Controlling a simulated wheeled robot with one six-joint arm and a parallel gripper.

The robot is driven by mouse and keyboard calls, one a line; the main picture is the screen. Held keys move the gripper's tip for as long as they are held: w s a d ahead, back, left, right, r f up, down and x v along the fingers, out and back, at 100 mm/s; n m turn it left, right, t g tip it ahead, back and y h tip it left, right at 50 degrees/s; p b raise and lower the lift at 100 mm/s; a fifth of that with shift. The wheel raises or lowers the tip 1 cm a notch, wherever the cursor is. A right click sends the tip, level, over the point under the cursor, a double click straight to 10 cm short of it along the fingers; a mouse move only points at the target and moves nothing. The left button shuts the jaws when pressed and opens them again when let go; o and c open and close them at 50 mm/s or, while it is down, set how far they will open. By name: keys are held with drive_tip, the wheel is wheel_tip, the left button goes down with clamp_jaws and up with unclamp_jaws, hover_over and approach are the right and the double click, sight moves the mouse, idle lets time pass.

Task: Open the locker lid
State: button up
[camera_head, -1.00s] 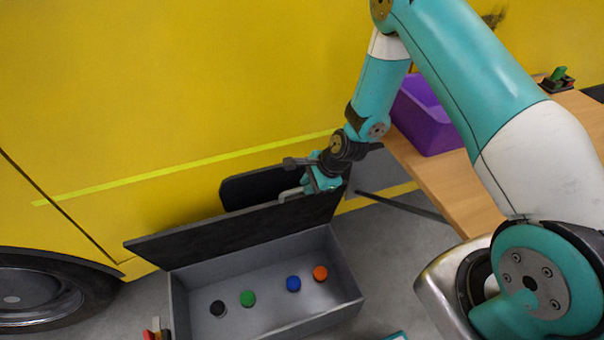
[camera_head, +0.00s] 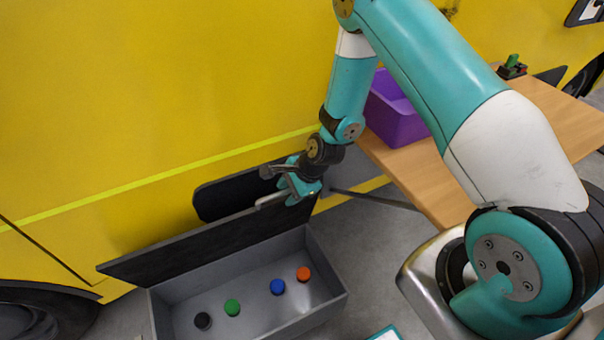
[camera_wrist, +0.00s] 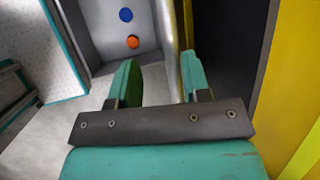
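The grey locker (camera_head: 318,307) stands on the floor with its dark lid (camera_head: 190,252) raised steeply along the back edge, so the inside shows. A pale bar handle (camera_head: 268,200) sits near the lid's right end. My gripper (camera_head: 285,183) is at the lid's right end, close to the handle. In the wrist view my gripper (camera_wrist: 160,80) has its two green fingers spread apart. A pale strip runs between them, nearer the right finger; I cannot tell whether it is the handle or the lid's edge.
Black, green, blue (camera_head: 278,287) and orange (camera_head: 303,274) round pieces lie in the locker. A yellow vehicle (camera_head: 150,100) stands close behind. To the right is a wooden table (camera_head: 440,180) with a purple bin (camera_head: 400,122). Grey floor lies between locker and table.

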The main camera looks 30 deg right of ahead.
drive_tip(key=v, duration=1.6)
drive_tip(key=shift+s+r, duration=0.15)
drive_tip(key=shift+r, duration=0.05)
drive_tip(key=shift+r, duration=0.1)
drive_tip(key=s+a+r+n+g+p, duration=0.1)
drive_tip(key=s+a+r+n, duration=0.35)
drive_tip(key=r+n, duration=0.3)
drive_tip(key=s+a+r+n+g+p, duration=0.1)
drive_tip(key=s+a+r+n+p, duration=0.1)
drive_tip(key=s+a+r+n, duration=0.45)
drive_tip(key=s+a+r+n+g, duration=0.1)
drive_tip(key=s+r+n, duration=0.8)
drive_tip(key=n, duration=0.1)
drive_tip(key=shift+s+r+p, duration=0.15)
drive_tip(key=shift+r+p, duration=0.05)
drive_tip(key=shift+p, duration=0.15)
